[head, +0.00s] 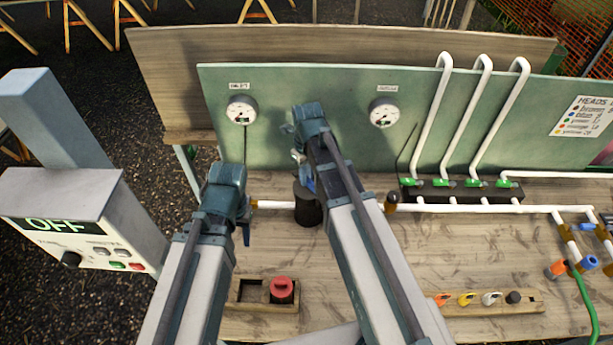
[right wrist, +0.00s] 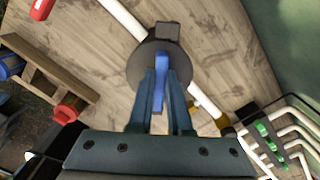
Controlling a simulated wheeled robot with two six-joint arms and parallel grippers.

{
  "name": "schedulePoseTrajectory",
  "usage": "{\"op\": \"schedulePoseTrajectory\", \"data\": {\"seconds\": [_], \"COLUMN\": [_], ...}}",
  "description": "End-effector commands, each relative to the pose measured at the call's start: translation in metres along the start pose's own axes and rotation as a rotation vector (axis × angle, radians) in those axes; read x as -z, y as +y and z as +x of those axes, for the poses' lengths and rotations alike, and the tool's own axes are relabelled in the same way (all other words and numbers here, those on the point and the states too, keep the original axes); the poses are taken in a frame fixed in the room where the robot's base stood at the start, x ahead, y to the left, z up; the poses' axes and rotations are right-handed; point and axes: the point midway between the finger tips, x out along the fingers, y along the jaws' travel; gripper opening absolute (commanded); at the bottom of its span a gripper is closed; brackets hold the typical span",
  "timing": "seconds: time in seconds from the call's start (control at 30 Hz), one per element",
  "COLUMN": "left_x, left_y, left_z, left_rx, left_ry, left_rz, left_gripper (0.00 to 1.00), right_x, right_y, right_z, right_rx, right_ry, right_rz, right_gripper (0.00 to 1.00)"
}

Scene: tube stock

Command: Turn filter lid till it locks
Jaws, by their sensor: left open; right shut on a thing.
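The filter is a dark upright cylinder (head: 308,212) on the bench, in line with a white pipe. In the right wrist view its round dark lid (right wrist: 138,66) carries a blue bar handle (right wrist: 164,75). My right gripper (right wrist: 164,105) is above the lid, with its two fingers shut on the blue handle from both sides. In the head view my right gripper (head: 303,175) comes down over the filter and hides much of the lid. My left gripper (head: 246,222) is open and empty, left of the filter. I cannot tell whether the lid is locked.
A wooden tray (head: 246,306) with a red-topped part (head: 281,288) lies near the front edge. A green panel (head: 350,150) with gauges stands behind. Green-handled valves (head: 443,184) and white pipes are to the right. A control box (head: 75,225) reading OFF stands at left.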

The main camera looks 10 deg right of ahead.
Motion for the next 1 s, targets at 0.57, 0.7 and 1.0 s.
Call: {"op": "schedulePoseTrajectory", "data": {"seconds": [0.57, 0.7, 1.0], "left_x": [0.000, 0.000, -0.001], "left_y": [0.000, 0.000, -0.002], "left_z": [0.000, 0.000, -0.016], "left_rx": [0.000, 0.000, -0.001], "left_ry": [0.000, 0.000, 0.000], "left_rz": [0.000, 0.000, -0.003], "left_gripper": [0.50, 0.50, 0.50], "right_x": [0.000, 0.000, 0.000], "right_y": [0.000, 0.000, 0.000], "right_z": [0.000, 0.000, -0.017], "right_rx": [0.000, 0.000, 0.000], "right_ry": [0.000, 0.000, 0.000], "right_rz": [0.006, 0.005, 0.005], "right_gripper": [0.52, 0.52, 0.52]}}
